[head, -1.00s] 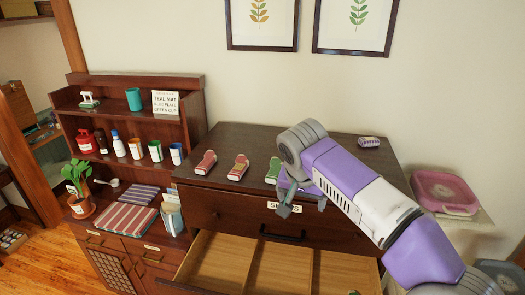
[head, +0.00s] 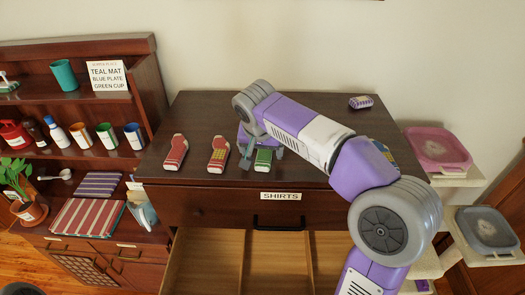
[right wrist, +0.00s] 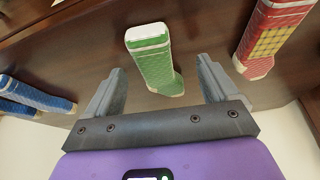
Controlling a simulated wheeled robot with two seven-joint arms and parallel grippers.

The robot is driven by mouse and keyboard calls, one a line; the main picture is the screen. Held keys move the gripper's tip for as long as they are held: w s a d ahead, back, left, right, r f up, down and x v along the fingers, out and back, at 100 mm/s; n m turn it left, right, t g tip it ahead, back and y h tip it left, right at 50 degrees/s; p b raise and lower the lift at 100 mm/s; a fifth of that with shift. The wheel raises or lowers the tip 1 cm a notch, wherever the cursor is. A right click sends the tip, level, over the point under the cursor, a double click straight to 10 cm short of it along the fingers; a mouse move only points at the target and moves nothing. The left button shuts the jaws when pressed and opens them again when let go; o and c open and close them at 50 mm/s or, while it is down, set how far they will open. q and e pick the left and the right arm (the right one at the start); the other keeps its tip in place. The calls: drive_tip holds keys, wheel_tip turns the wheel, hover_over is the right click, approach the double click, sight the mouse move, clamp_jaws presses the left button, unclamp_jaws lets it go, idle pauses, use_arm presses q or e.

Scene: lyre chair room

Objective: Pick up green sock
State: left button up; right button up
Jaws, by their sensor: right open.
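The green sock (head: 264,160) with a white band lies on the dark dresser top, partly covered by my right gripper (head: 262,146) in the head view. In the right wrist view the green sock (right wrist: 155,62) shows between the two open fingers of my right gripper (right wrist: 160,80), with a gap on each side. The fingers are not closed on it. My left gripper is not in view.
Blue socks (right wrist: 35,97) show in the right wrist view. A purple rolled item (head: 361,102) lies at the back right. An open drawer (head: 210,262) juts out below.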

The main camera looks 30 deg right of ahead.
drive_tip(key=shift+w+d+f, duration=0.2)
drive_tip(key=shift+w+f, duration=0.1)
drive_tip(key=shift+f, duration=0.35)
drive_tip(key=c, duration=1.1)
